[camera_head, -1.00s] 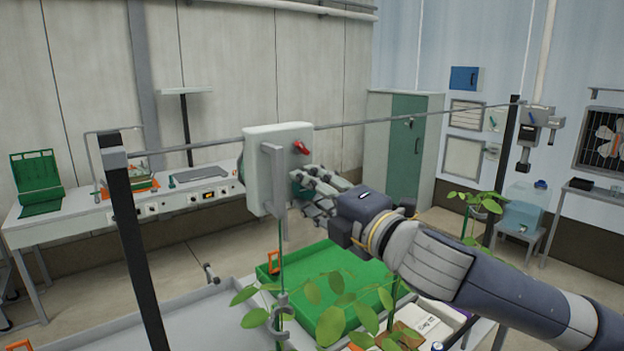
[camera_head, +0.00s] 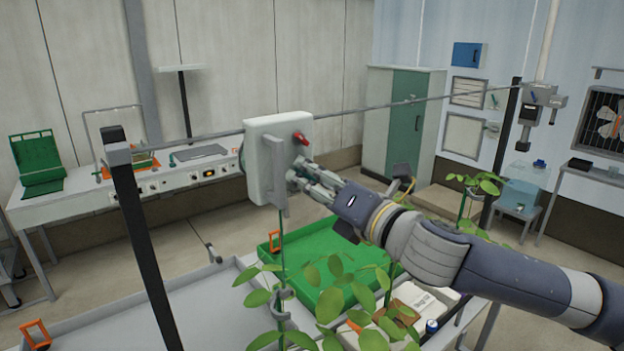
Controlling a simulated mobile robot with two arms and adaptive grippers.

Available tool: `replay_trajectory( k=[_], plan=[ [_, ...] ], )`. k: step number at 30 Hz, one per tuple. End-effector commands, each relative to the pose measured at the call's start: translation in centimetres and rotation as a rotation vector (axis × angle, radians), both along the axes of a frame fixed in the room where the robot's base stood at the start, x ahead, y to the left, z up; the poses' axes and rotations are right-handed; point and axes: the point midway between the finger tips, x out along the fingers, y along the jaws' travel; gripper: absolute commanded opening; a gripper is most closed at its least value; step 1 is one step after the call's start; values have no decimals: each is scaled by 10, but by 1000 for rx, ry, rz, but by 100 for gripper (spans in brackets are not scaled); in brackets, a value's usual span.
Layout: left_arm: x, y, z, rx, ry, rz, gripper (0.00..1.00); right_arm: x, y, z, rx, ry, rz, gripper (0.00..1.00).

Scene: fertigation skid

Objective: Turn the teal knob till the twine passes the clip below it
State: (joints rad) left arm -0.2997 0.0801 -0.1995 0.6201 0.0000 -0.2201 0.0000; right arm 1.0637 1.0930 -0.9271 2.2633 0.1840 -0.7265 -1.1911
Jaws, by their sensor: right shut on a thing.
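The pale winder box (camera_head: 262,165) hangs on the grey rail, with a red switch (camera_head: 301,138) on its right side. My right gripper (camera_head: 299,174) is at the box's right face, below the switch, shut on the teal knob, which its fingers almost wholly hide. The green twine (camera_head: 281,243) hangs down from the box. The grey clip (camera_head: 283,293) is below, beside the plant stem and leaves. I cannot tell where the twine's end lies among the leaves. My left gripper is not in view.
A green tray (camera_head: 335,262) lies on the bench under the box. Leafy plants (camera_head: 335,300) stand in front. Dark posts (camera_head: 140,235) carry the rail (camera_head: 390,105). A workbench (camera_head: 90,200) stands behind on the left.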

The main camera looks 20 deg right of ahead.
Motion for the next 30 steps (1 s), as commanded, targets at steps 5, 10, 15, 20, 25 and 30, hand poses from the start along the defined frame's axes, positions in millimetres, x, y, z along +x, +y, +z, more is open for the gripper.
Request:
replay_trajectory(
  k=[5,10,15,20,25,30],
  plan=[
    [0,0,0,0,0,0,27,0,0,-2,-15,0,-1,12],
    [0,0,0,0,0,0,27,0,0,-3,-15,1,-2,12],
    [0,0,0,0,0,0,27,0,0,-3,-15,2,-1,40],
    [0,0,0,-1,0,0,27,0,0,-2,-14,0,-1,44],
    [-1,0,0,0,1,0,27,0,0,-1,-13,-2,-2,44],
    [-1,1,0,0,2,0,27,-10,-5,-2,-13,-2,-2,44]
  ],
)
